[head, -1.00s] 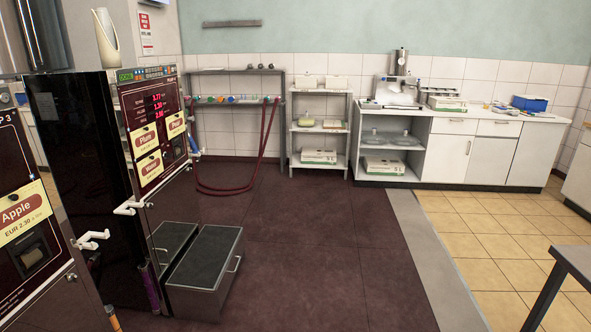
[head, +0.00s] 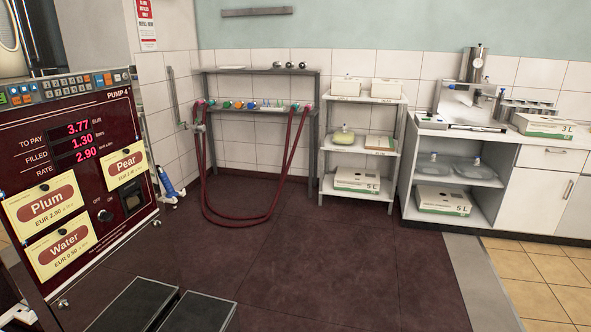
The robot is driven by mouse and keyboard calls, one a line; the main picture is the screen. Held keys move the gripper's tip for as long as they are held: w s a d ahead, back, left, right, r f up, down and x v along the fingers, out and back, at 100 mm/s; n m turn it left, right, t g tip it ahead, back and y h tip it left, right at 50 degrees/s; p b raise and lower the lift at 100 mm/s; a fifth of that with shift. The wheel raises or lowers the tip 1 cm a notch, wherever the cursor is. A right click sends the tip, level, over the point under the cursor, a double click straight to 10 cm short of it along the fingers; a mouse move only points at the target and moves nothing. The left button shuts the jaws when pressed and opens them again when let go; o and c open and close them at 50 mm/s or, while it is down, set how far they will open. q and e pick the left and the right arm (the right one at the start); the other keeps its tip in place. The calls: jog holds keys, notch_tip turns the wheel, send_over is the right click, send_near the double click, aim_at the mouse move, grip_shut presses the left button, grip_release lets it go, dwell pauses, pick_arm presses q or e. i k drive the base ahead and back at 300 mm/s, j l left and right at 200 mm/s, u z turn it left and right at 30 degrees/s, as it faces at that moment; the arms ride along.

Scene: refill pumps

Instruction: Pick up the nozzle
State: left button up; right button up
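No gripper of mine is in view. A blue and white piece that looks like a nozzle (head: 169,185) hangs upright beside the right edge of the pump panel (head: 80,170), near the tiled wall. I cannot tell how it is held there. The panel is marked Pump 4 and carries Plum, Pear and Water labels. A dark red hose (head: 240,222) hangs in a loop from the rack (head: 262,72) at the back wall. Several coloured round pieces (head: 252,105) sit along the rack's lower bar; I cannot tell whether any is a nozzle.
Black-topped steps (head: 140,305) stand on the floor before the pump. A white shelf (head: 365,145) with boxes and a counter (head: 540,150) with a steel dispenser (head: 472,65) line the back wall. The dark red floor (head: 340,270) in the middle is clear.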

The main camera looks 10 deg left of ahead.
aim_at(163, 175)
jog(key=i+u, duration=0.15)
jog(key=i, duration=0.3)
jog(key=i+l+u, duration=0.2)
jog(key=i, duration=0.3)
jog(key=i+l+u, duration=0.15)
jog(key=i, duration=0.3)
